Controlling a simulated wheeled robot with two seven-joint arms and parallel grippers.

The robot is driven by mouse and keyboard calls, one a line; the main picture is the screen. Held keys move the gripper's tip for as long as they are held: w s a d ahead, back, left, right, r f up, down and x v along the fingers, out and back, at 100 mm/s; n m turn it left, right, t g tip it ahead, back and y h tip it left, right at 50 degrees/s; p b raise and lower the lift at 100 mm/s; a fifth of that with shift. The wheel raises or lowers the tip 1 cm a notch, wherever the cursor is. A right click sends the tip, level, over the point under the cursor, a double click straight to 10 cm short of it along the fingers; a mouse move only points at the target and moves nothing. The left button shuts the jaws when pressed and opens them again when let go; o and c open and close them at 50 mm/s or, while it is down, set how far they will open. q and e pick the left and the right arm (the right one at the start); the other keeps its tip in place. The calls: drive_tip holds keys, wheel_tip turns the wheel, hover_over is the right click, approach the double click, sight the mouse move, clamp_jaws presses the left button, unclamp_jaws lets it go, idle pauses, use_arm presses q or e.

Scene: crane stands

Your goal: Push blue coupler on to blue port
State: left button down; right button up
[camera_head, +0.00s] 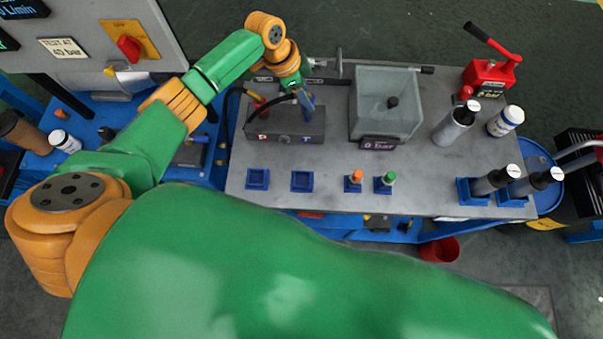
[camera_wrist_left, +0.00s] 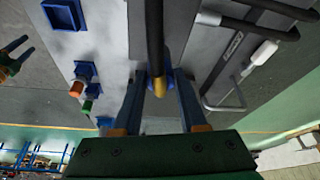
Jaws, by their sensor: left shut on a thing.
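My left gripper (camera_head: 306,102) is over the right part of the grey port block (camera_head: 270,124), which carries a P and a T label. In the left wrist view, its two blue fingers (camera_wrist_left: 165,92) are shut on the blue coupler (camera_wrist_left: 168,76), at the end of a black hose with a brass-coloured piece. The fingers hide most of the coupler in the head view. The blue port is hidden, so I cannot tell whether coupler and port touch. My right gripper (camera_wrist_left: 16,54) shows small at the left edge of the wrist view, fingers apart and empty.
A red coupler (camera_head: 258,101) with a black hose is at the block's left. A clear tank (camera_head: 386,105) stands to the right. Blue holders (camera_head: 258,179) line the bench front, two with orange and green-topped parts. A red hand pump (camera_head: 488,77) stands at the back right.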

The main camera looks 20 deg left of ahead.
use_arm(q)
drive_tip(key=shift+f+b, duration=0.85)
drive_tip(key=shift+f, duration=0.4)
drive_tip(key=shift+c, duration=1.9)
unclamp_jaws()
drive_tip(key=p+v, duration=0.5)
drive_tip(key=shift+r+p, duration=0.2)
drive_tip(key=shift+p, duration=0.15)
drive_tip(key=shift+f, duration=0.15)
